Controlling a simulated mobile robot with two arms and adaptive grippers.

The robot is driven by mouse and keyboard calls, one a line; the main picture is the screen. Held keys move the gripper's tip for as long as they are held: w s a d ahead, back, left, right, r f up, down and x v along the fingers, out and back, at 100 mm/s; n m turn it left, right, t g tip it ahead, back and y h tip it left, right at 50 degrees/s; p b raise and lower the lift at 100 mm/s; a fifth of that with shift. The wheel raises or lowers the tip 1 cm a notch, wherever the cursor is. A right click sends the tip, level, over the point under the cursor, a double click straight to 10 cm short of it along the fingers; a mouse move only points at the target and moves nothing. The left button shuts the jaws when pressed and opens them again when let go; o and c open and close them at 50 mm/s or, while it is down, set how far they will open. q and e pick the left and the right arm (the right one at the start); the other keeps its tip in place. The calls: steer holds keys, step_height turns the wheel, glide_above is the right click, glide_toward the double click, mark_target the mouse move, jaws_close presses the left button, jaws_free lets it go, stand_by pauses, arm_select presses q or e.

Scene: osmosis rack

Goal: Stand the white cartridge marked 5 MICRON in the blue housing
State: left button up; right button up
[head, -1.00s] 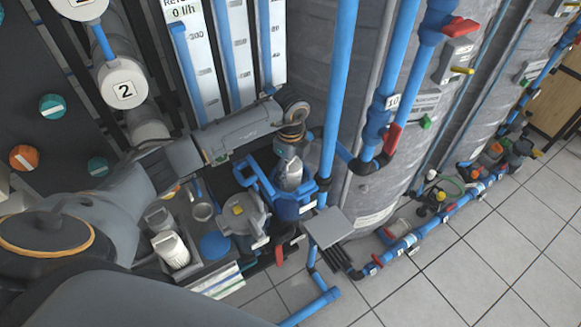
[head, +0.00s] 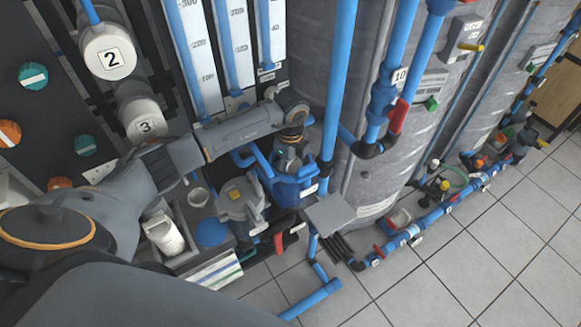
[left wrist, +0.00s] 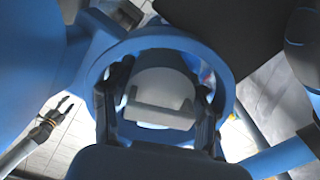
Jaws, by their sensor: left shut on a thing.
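The blue housing (head: 290,187) stands on the blue pipework, low beside the grey tank. My left gripper (head: 287,162) points down into its open top. In the left wrist view the housing's round blue rim (left wrist: 228,75) surrounds both fingers (left wrist: 160,108). The fingers are shut on a pale white round piece, the white cartridge (left wrist: 165,85), which is inside the ring. Its marking cannot be read, and its lower part is hidden. I cannot tell whether it touches the bottom. My right gripper is not in view.
A grey housing head with a yellow top (head: 238,196) sits just left of the blue housing. A bin holds another white cylinder (head: 165,235). A vertical blue pipe (head: 340,90) rises close on the right. A grey plate (head: 329,214) is in front. Tiled floor lies open at lower right.

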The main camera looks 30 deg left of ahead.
arm_select(q)
steer(key=shift+f, duration=0.1)
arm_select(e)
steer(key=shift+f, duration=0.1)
arm_select(q)
steer(key=o, duration=1.2)
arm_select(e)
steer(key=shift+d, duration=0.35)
arm_select(q)
step_height(320, 180, up, 12)
steer(key=shift+r, duration=0.1)
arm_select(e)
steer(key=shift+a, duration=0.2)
